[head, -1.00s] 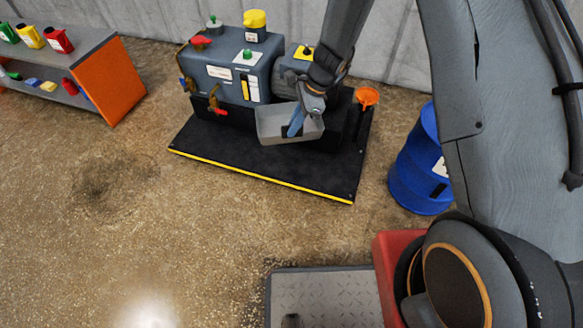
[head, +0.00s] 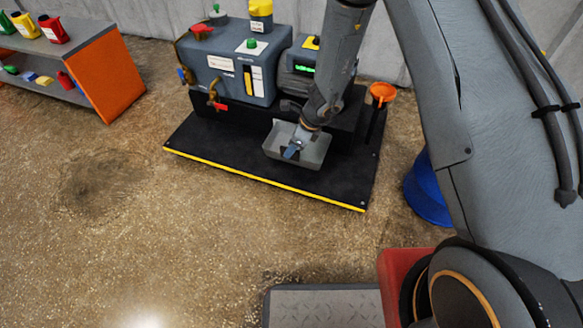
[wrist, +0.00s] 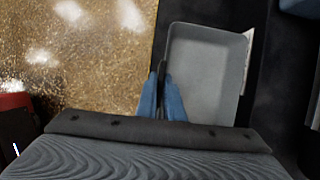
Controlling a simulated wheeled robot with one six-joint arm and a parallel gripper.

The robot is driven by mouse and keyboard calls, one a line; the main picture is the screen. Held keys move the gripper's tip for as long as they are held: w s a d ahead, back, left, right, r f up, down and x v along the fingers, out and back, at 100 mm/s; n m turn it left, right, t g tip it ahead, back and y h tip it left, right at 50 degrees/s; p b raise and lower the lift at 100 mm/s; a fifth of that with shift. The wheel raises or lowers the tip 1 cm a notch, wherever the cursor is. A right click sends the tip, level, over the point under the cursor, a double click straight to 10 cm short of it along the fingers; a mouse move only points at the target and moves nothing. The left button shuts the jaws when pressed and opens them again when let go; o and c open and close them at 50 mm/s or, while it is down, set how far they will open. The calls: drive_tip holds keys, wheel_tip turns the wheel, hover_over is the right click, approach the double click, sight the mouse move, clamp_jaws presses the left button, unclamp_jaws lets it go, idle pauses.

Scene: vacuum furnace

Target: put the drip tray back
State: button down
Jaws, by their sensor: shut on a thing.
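The drip tray (head: 312,153) is a shallow grey rectangular pan. In the head view it is at the front of the pump unit, over the black base mat (head: 215,140). My gripper (head: 292,152) is shut on the tray's near wall, with its blue fingers pointing down. In the wrist view the tray (wrist: 205,70) looks empty, and the blue fingers (wrist: 163,98) pinch its rim at the left side. I cannot tell whether the tray's bottom touches the mat.
The grey pump (head: 235,75) with red, green and yellow caps stands behind the tray. An orange funnel (head: 382,92) is right of it. A blue drum (head: 428,192) is partly hidden by my arm. An orange-ended shelf (head: 117,85) stands left.

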drive_tip(key=shift+f+b, duration=1.55)
drive_tip(key=shift+f, duration=2.5)
drive_tip(key=c, duration=1.9)
unclamp_jaws()
